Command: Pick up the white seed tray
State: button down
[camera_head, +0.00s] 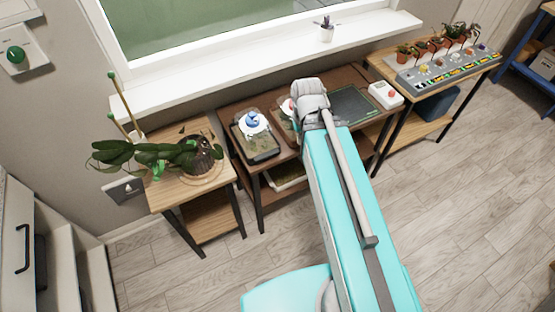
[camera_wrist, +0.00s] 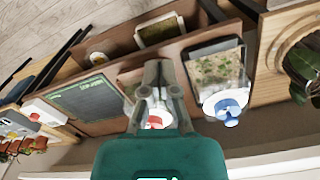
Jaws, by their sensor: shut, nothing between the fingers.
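A tray with a pale rim and dark filling (camera_head: 287,180), probably the white seed tray, sits on the lower shelf of the middle brown stand, partly hidden by the top and my arm. In the wrist view it shows at the upper middle (camera_wrist: 160,31), beyond the front edge of the stand's top. My gripper (camera_wrist: 157,68) is shut and empty, above the stand's top and apart from the tray. In the head view my own arm hides its fingers.
The stand's top (camera_head: 265,104) holds a tank with a blue-knobbed lid (camera_head: 255,142), a red-topped item (camera_wrist: 157,121), a dark green mat (camera_head: 352,106) and a white box with a red button (camera_head: 386,95). A plant table (camera_head: 222,160) stands left. Floor in front is clear.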

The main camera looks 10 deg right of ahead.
jog(key=shift+f, duration=0.1)
jog(key=w+f+n+b, duration=0.1)
jog(key=w+f+b, duration=0.2)
jog(key=f+b, duration=1.9)
jog(key=w+f+b, duration=0.2)
jog(key=f+b, duration=1.9)
jog(key=w+d+f+n+b, duration=0.2)
jog(key=w+d+f+b, duration=0.1)
jog(key=w, duration=0.3)
jog(key=shift+d+f+n+b, duration=0.4)
jog(key=shift+f+b, duration=0.3)
jog(key=shift+b, duration=0.1)
